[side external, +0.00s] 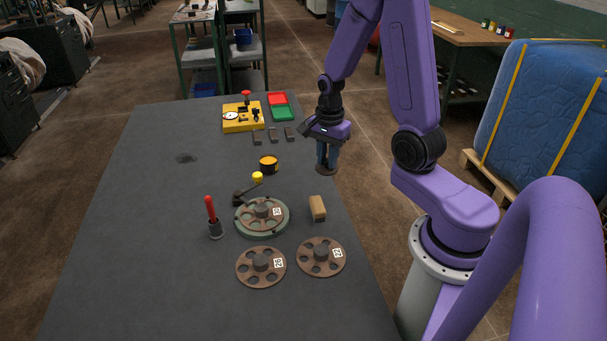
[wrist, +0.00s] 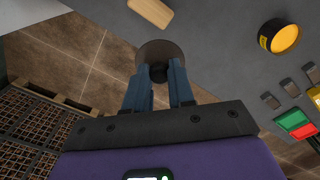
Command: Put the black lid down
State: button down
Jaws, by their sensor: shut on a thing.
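The black lid (side external: 327,171) is a dark round disc with a knob. My gripper (side external: 327,163) points down and is shut on the lid's knob. In the wrist view the lid (wrist: 153,53) sits between the blue fingertips (wrist: 160,76), which partly hide it. The lid shows across the table's right edge, with floor behind part of it. It seems held above the table, but its height is hard to tell. A small black pot (side external: 268,166) with an orange-yellow top stands on the table to its left; it also shows in the wrist view (wrist: 279,37).
A wooden block (side external: 317,208), spoked discs (side external: 321,257), a green-rimmed fixture (side external: 262,216) and a red-handled tool (side external: 212,218) stand nearer. Small dark blocks (side external: 273,135), a yellow device (side external: 243,117) and red and green trays (side external: 282,112) lie farther. The table's left side (side external: 140,220) is mostly clear.

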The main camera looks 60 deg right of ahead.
jog(key=w+d+f, duration=0.1)
jog(key=w+f, duration=0.1)
jog(key=w, duration=0.1)
jog(key=w+d+f, duration=0.1)
jog(key=w+f, duration=0.1)
jog(key=w+d+f, duration=0.1)
jog(key=w+f, duration=0.2)
jog(key=shift+w+d, duration=0.15)
jog(key=shift+w, duration=0.15)
jog(key=shift+w+d+f, duration=0.2)
jog(key=shift+w+f, duration=0.3)
jog(key=shift+f, duration=0.15)
jog(key=shift+w+f, duration=0.1)
jog(key=shift+f, duration=1.5)
jog(key=shift+f, duration=0.1)
jog(key=c, duration=1)
grip_release()
jog(key=shift+o, duration=0.2)
